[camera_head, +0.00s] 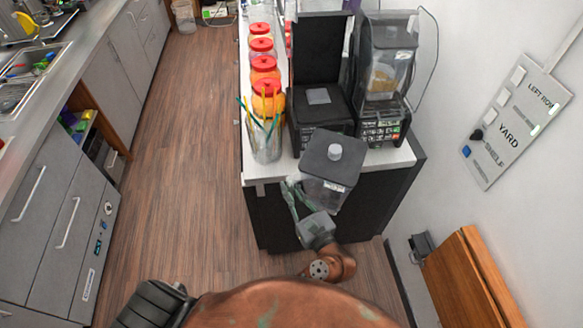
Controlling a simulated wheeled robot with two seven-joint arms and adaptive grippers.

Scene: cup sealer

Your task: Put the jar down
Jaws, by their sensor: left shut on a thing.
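The jar (326,192) is a clear blender jar with a dark square lid (332,157) and a grey knob on top. It is near the front edge of the counter (222,178), overlapping the dark cabinet front in the picture. My left gripper (303,203) is shut on the jar from its near left side. The jar's base is not clear from this angle, so I cannot tell whether it touches anything. The left blender base (320,110) behind it has no jar on it, and its dark cover stands open.
A second blender (386,75) with a jar stands to the right. Red-lidded jars (265,66) line the counter's left side, with a clear container of straws (266,145) at the front. The wood floor on the left is free. A wall sign (515,125) is at right.

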